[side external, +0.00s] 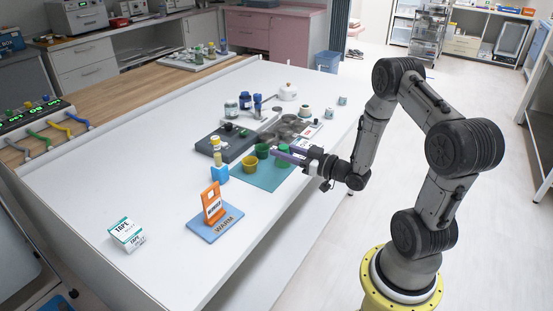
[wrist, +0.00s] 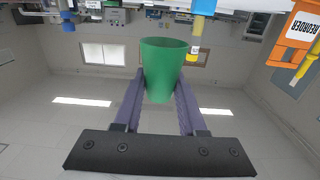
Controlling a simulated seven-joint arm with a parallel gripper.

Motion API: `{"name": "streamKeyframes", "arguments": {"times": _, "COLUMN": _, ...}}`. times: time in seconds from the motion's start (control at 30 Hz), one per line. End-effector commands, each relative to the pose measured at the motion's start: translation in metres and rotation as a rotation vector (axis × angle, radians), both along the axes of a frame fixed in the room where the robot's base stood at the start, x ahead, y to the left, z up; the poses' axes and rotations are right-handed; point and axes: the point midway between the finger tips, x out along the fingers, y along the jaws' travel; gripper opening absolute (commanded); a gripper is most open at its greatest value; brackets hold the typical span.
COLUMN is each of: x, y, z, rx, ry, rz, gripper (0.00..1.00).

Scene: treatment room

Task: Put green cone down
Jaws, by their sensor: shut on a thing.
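The green cone (wrist: 164,62) stands between the two purple fingers of my gripper (wrist: 160,88) in the wrist view, which shows the room upside down. The fingers are shut on its sides. In the side external view my gripper (side external: 287,156) is at the teal mat (side external: 264,181), with the green cone (side external: 284,149) at its fingers. Whether the cone touches the mat is not clear. A darker green cup (side external: 262,151) and a yellow cup (side external: 250,164) stand to its left.
A blue holder (side external: 220,174) stands left of the mat. An orange sign (side external: 212,203) stands on a blue WARM pad (side external: 222,228). A dark tray (side external: 226,141) and several bottles lie behind.

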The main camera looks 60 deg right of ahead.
Motion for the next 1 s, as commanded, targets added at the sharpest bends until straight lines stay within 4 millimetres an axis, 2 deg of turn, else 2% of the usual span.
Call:
{"name": "streamKeyframes", "arguments": {"times": 0.03, "x": -0.008, "y": 0.003, "z": 0.011, "rx": -0.003, "ry": -0.003, "rz": -0.002, "gripper": 0.0}}
{"name": "streamKeyframes", "arguments": {"times": 0.3, "x": -0.061, "y": 0.025, "z": 0.034, "rx": -0.001, "ry": -0.001, "rz": -0.005, "gripper": 0.0}}
{"name": "streamKeyframes", "arguments": {"times": 0.53, "x": -0.083, "y": 0.036, "z": 0.044, "rx": 0.0, "ry": 0.0, "rz": 0.001, "gripper": 0.0}}
{"name": "streamKeyframes", "arguments": {"times": 0.63, "x": -0.083, "y": 0.046, "z": 0.044, "rx": 0.001, "ry": 0.001, "rz": 0.028, "gripper": 0.0}}
{"name": "streamKeyframes", "arguments": {"times": 0.77, "x": -0.074, "y": 0.073, "z": 0.033, "rx": 0.005, "ry": 0.002, "rz": 0.112, "gripper": 0.0}}
{"name": "streamKeyframes", "arguments": {"times": 1.0, "x": -0.033, "y": 0.113, "z": 0.0, "rx": 0.004, "ry": 0.005, "rz": 0.212, "gripper": 0.0}}
